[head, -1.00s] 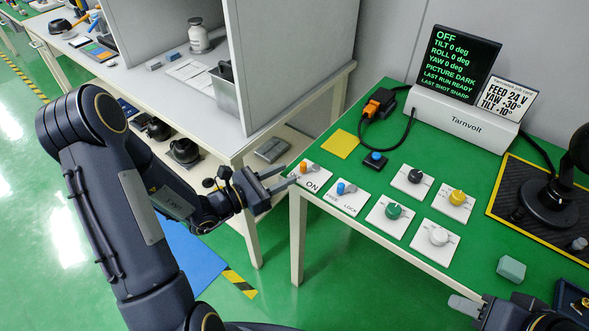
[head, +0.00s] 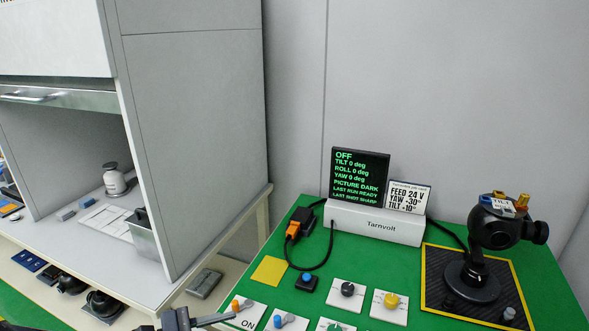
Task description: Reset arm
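My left gripper (head: 197,319) shows at the bottom edge, cut off by the frame. Its two fingers are apart and look empty, with the tips beside the ON switch plate (head: 243,314). My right gripper and arm are out of view. The Tarnvolt console (head: 375,222) stands at the back of the green table. Its black screen (head: 359,175) reads OFF, tilt, roll and yaw 0 deg, picture dark, last run ready, last shot sharp. The gimbal camera (head: 497,228) stands upright on a black mat with a yellow border (head: 428,285).
A job card (head: 408,197) reads FEED 24 V, yaw 30, tilt 10; its signs are hard to read. Knob plates (head: 347,294), a blue button box (head: 307,282), an orange plug (head: 293,229) and a yellow square (head: 270,271) are on the table. A grey cabinet bench (head: 200,130) stands left.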

